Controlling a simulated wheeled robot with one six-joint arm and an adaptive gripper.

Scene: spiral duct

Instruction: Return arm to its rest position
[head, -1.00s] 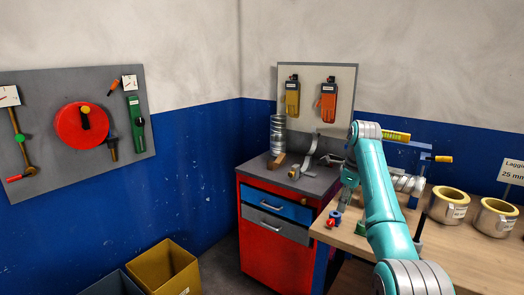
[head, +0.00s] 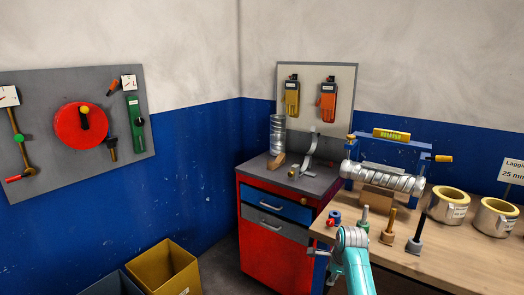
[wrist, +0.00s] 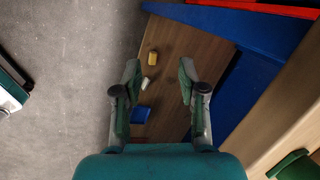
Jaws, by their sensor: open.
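My teal arm (head: 354,265) is folded low at the bottom of the head view, in front of the workbench's near edge. My gripper (wrist: 160,75) shows in the wrist view with its two fingers spread apart and nothing between them. It points down past a wooden surface (wrist: 195,60). In the head view the gripper is mostly hidden behind the arm and by the bottom edge.
The workbench (head: 455,240) holds a spiral duct (head: 385,179) on a blue stand, several upright tools and tape rolls (head: 447,204). A red drawer cabinet (head: 262,245) stands left of it. A yellow bin (head: 170,270) sits on the floor. Small objects lie on the wooden surface.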

